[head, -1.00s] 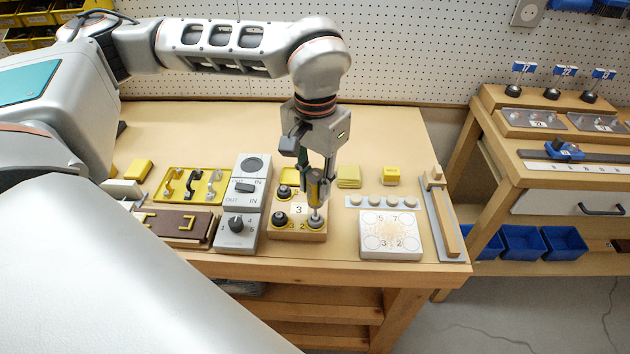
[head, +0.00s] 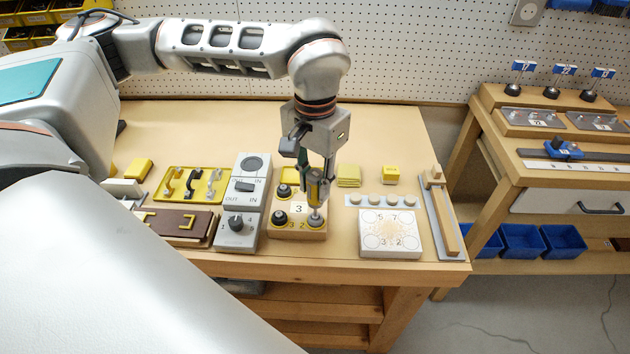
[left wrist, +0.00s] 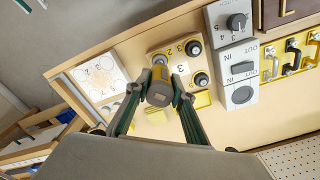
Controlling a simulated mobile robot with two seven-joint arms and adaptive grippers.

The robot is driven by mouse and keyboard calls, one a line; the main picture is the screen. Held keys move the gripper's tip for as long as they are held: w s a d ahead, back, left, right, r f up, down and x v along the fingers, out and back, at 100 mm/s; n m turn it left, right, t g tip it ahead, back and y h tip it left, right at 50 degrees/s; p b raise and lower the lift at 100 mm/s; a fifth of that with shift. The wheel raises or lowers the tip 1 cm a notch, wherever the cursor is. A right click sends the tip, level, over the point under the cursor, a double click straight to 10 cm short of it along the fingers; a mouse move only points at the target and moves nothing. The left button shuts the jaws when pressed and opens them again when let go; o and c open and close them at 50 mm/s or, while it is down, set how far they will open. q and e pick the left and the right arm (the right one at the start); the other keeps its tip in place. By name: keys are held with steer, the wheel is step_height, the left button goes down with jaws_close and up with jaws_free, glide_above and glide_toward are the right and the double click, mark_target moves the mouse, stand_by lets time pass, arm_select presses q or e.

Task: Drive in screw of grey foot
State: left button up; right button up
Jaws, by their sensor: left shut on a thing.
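My left gripper (head: 317,182) is shut on a yellow and grey screwdriver (head: 318,192), held upright over the wooden foot block (head: 298,236). The driver's lower end is at the grey foot (head: 316,222) at the block's front right corner; the tip and screw are too small or hidden to tell. Two black feet, one at front left (head: 280,219) and one behind it (head: 284,190), sit on the same block. In the left wrist view the driver (left wrist: 160,92) is between the fingers and partly covers the grey foot. My right gripper is not in view.
A grey switch and dial box (head: 236,232) stands just left of the block. On the right are a strip with several round buttons (head: 383,201), a white numbered box (head: 390,245) and a slide rail (head: 445,225). Yellow blocks (head: 348,176) lie behind.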

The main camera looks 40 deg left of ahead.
arm_select(q)
steer(key=shift+f, duration=0.15)
stand_by(0.8)
steer(key=shift+f+p, duration=0.4)
steer(key=shift+p, duration=0.45)
stand_by(1.9)
steer(key=shift+r, duration=0.15)
steer(key=shift+r+p, duration=2.75)
steer(key=shift+r, duration=0.2)
